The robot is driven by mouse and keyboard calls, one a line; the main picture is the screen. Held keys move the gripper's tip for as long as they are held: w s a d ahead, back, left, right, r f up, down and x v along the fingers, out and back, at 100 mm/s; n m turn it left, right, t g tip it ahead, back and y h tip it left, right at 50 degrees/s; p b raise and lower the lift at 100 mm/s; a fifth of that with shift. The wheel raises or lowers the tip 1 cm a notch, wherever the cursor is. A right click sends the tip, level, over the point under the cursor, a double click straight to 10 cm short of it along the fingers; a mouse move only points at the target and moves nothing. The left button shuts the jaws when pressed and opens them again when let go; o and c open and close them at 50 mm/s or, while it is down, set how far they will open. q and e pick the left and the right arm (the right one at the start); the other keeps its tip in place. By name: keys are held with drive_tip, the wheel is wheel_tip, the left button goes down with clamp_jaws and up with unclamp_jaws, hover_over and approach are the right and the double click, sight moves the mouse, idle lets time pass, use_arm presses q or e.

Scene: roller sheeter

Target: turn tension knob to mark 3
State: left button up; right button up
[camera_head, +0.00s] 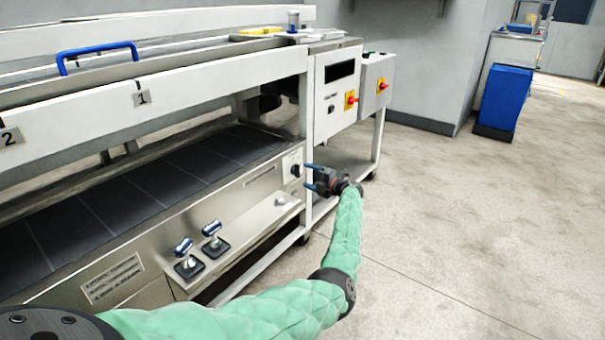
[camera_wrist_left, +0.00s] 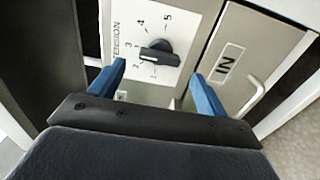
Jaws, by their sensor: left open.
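The black tension knob (camera_head: 295,170) sits on a pale plate at the right end of the machine's lower panel. In the left wrist view the knob (camera_wrist_left: 165,52) is ringed by marks 1 to 5 under the word TENSION. Its white pointer line faces left, seemingly between marks 2 and 3. My left gripper (camera_head: 308,177) is open, its blue fingers pointing at the panel just in front of the knob. In the wrist view the fingers of this gripper (camera_wrist_left: 158,76) stand to either side of the knob, apart from it. My right gripper is not in view.
Two levers (camera_head: 200,247) stand on the shelf left of my arm. A white post (camera_head: 308,150) rises right beside the knob. Open floor (camera_head: 470,220) lies to the right.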

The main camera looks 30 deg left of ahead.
use_arm(q)
drive_tip(key=shift+s+d, duration=0.15)
drive_tip(key=shift+d, duration=1.15)
